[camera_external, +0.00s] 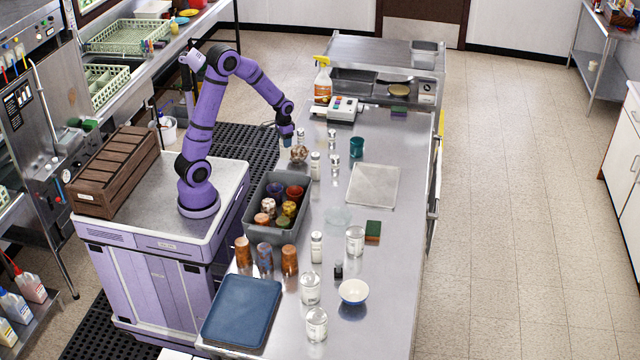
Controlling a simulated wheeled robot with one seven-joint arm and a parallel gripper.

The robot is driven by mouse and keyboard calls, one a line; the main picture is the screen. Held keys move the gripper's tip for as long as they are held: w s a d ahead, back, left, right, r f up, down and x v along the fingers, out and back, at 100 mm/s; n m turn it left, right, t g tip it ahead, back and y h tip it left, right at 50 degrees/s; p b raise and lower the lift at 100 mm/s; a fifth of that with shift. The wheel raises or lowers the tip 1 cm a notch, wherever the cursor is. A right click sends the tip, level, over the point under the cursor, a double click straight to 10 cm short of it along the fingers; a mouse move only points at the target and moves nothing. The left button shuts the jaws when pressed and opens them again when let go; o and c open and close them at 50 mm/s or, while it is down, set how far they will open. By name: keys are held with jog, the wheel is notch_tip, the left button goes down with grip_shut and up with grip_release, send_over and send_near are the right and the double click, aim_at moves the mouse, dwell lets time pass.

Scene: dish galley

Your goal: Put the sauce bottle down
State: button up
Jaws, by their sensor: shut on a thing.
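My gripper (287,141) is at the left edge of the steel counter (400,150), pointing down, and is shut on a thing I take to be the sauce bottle. The held thing is too small and too hidden to make out its shape, or whether it touches the counter. A brown-and-white speckled item (299,154) stands just below and right of the gripper in the picture. Small white-labelled jars stand close by, one right of the gripper (301,136) and one lower right (315,165).
A grey bin (246,222) of cups stands nearer the camera. A teal cup (357,147), a pale board (373,186) and a spray bottle (322,84) are on the counter. Bare counter shows right of the teal cup. Jars, a bowl (354,291) and blue trays (241,311) crowd the near end.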

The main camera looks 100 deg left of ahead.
jog(key=r, duration=0.6)
jog(key=w+r, duration=0.1)
jog(key=r, duration=0.3)
jog(key=w+d+n, duration=0.1)
jog(key=w+d, duration=0.1)
jog(key=w, duration=0.9)
jog(key=w+d, duration=0.2)
jog(key=w, duration=1)
notch_tip(320, 180, down, 15)
jog(key=w+a+f, duration=0.2)
jog(key=w, duration=0.5)
jog(key=w+a+f, duration=0.3)
jog(key=w, duration=0.4)
jog(key=shift+w+a+f, duration=0.2)
jog(key=shift+w, duration=0.1)
jog(key=shift+f, duration=0.15)
jog(key=o, duration=1)
jog(key=shift+o, duration=0.2)
